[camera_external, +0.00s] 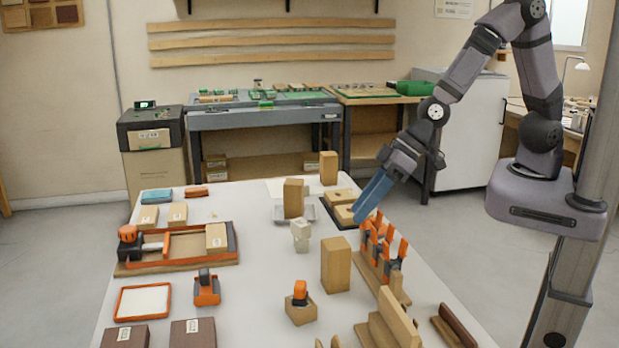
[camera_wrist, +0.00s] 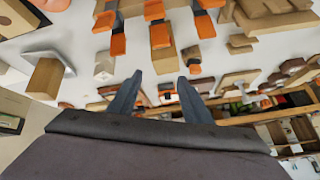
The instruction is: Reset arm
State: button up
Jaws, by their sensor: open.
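My gripper (camera_external: 364,208) points down and to the left above the right side of the white bench. Its blue fingers are near the row of orange clamps (camera_external: 383,240) on a wooden stand and close to a low wooden block (camera_external: 344,213) on a dark tray. In the wrist view my gripper (camera_wrist: 157,82) shows two separated dark fingers with nothing held between them. The wrist view is tilted, with the orange clamps (camera_wrist: 160,34) beyond the fingertips.
Upright wooden blocks (camera_external: 336,265) stand around the bench middle. A wooden clamping frame (camera_external: 190,245), an orange-rimmed tray (camera_external: 143,301) and an orange tool (camera_external: 206,288) lie at left. Brown boxes (camera_external: 193,334) sit at the front. Bare white surface shows between them.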

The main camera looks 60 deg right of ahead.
jog(key=s+d+f+m+g+h+b, duration=0.1)
jog(key=s+d, duration=0.2)
jog(key=d, duration=0.7)
jog(key=s+d+f+m+g+h+b, duration=0.1)
jog(key=s+d, duration=0.3)
jog(key=d, duration=0.6)
jog(key=s+d+f+m+g+h+b, duration=0.2)
jog(key=s+d+m+g, duration=0.1)
jog(key=d, duration=0.7)
jog(key=shift+s+d+f+h, duration=0.3)
jog(key=shift+s+d+h, duration=0.1)
jog(key=shift+s, duration=0.3)
